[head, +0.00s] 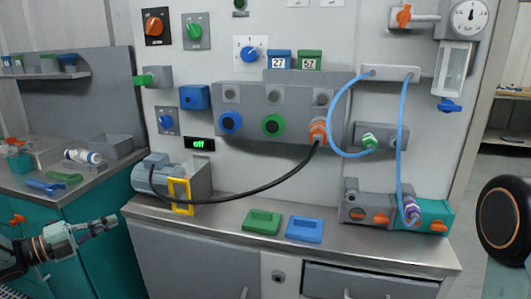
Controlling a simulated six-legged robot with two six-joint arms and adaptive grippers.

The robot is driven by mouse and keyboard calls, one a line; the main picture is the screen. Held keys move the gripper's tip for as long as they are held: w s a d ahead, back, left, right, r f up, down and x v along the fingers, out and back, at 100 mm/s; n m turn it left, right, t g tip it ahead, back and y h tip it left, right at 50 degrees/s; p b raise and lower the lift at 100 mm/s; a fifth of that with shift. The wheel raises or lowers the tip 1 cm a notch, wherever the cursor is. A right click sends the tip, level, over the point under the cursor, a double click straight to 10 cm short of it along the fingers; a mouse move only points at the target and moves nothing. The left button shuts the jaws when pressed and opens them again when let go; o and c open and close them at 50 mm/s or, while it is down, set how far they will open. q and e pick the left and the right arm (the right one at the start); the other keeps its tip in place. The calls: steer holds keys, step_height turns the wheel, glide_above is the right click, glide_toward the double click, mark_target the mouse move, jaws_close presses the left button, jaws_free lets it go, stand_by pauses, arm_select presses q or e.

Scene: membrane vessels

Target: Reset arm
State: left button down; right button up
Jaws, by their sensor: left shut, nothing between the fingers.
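My left gripper (108,223) is at the lower left of the head view, its arm coming in from the left edge. It points right, its fingers are shut and nothing is between them. It appears in front of the teal cabinet at left and is apart from the grey bench. My right gripper does not show in the head view.
A grey bench (330,240) carries a motor (152,180) with a yellow frame, a green tray (262,222), a blue tray (305,229) and a grey-teal block (432,215). A black cable (255,192) and blue hoses (334,110) hang before the panel. A side counter (112,158) stands left.

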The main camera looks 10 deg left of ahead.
arm_select(q)
step_height(320, 180, down, 8)
steer(key=w+d+n+t+y, duration=0.15)
steer(key=n+y, duration=0.55)
steer(key=n, duration=0.7)
steer(key=s+d+f+n+g+y, duration=0.2)
steer(key=s+d+f+n+g, duration=0.55)
steer(key=d+f, duration=0.6)
steer(key=s+d+f+n+g, duration=0.2)
steer(key=s+d, duration=0.2)
steer(key=s, duration=0.3)
steer(key=s+d+f+n+g, duration=0.1)
steer(key=s+d+n+g, duration=0.15)
steer(key=s+d, duration=0.4)
steer(key=s+d+r+g, duration=0.1)
steer(key=s+g, duration=0.1)
steer(key=s, duration=0.7)
steer(key=s+d+r+g+y, duration=0.1)
steer(key=s+d+g, duration=0.1)
steer(key=s, duration=0.7)
steer(key=shift+r+m+y, duration=0.3)
steer(key=shift+r, duration=0.05)
steer(key=shift+s, duration=0.1)
